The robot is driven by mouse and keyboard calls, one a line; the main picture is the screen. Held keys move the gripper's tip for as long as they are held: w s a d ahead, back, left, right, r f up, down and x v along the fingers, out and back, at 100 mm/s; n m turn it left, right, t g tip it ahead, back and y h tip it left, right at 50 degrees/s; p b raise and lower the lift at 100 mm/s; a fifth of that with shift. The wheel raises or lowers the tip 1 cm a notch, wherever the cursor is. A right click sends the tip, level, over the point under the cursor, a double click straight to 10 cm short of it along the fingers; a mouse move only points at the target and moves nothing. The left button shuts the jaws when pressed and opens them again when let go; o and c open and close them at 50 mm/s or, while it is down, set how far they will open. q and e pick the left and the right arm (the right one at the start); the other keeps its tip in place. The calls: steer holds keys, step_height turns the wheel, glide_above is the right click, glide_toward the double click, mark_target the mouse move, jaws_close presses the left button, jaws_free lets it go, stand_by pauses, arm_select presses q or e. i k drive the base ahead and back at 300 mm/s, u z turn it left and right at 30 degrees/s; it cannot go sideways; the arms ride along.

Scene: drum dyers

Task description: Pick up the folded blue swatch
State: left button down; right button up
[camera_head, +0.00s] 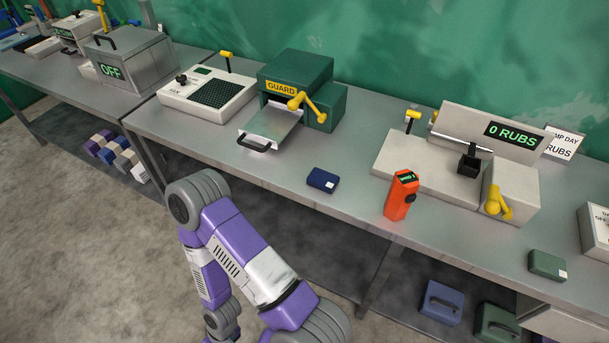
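The folded blue swatch (323,180) is a small dark blue block with a pale tag at its lower right corner. It lies flat near the front edge of the grey bench (350,213), in the middle of the head view. Nothing touches it or covers it. One of my purple and grey arms is bent in the lower left, in front of the bench, and its hand end runs out of the bottom of the picture. Neither of my grippers shows.
An orange handheld device (399,196) stands right of the swatch. Left and behind are the GUARD machine (296,85) and its pulled-out tray (270,125). The rubbing machine (427,168) reads 0 RUBS. A folded green swatch (547,264) lies far right. Bare bench surrounds the blue swatch.

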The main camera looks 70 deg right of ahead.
mark_target(323, 180)
steer(key=i, duration=1.8)
steer(key=z, duration=3.2)
